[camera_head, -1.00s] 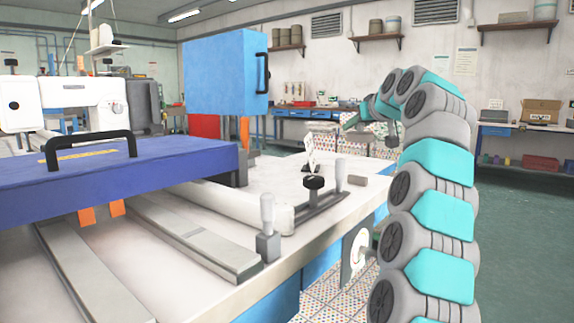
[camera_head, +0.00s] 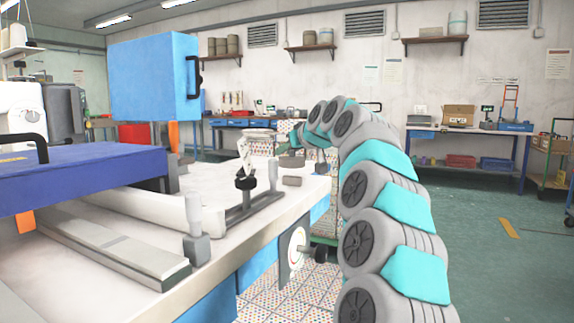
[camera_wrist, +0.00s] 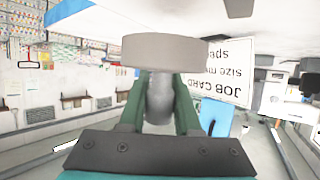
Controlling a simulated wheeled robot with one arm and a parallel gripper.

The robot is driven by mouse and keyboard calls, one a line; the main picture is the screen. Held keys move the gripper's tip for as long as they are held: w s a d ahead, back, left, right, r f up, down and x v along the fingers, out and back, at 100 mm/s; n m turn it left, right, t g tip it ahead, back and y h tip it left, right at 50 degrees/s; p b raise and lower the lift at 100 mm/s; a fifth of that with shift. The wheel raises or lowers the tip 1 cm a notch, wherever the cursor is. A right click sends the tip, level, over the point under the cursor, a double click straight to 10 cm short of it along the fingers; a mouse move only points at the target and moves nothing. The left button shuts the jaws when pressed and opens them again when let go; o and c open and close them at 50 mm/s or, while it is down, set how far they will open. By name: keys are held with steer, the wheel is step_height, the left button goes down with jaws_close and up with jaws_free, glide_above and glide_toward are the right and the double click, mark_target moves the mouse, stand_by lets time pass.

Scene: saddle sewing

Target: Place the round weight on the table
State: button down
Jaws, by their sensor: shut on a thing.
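The round weight (camera_wrist: 165,50) shows in the wrist view as a pale grey disc with a narrower rounded stem. My gripper (camera_wrist: 159,88) has its green fingers shut on that stem, with the disc beyond the fingertips. In the head view my gripper (camera_head: 297,148) is small and far off, above the far right end of the table (camera_head: 308,193). The table is a long white top on a blue base.
A blue box (camera_head: 153,78) stands over the far part. A job card (camera_wrist: 222,75) appears upside down in the wrist view.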

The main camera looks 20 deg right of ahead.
mark_target(287, 162)
steer(key=shift+f, duration=1.65)
steer(key=c, duration=0.6)
jaws_free()
steer(key=shift+f+b, duration=0.15)
steer(key=shift+b, duration=0.15)
steer(key=v, duration=1.2)
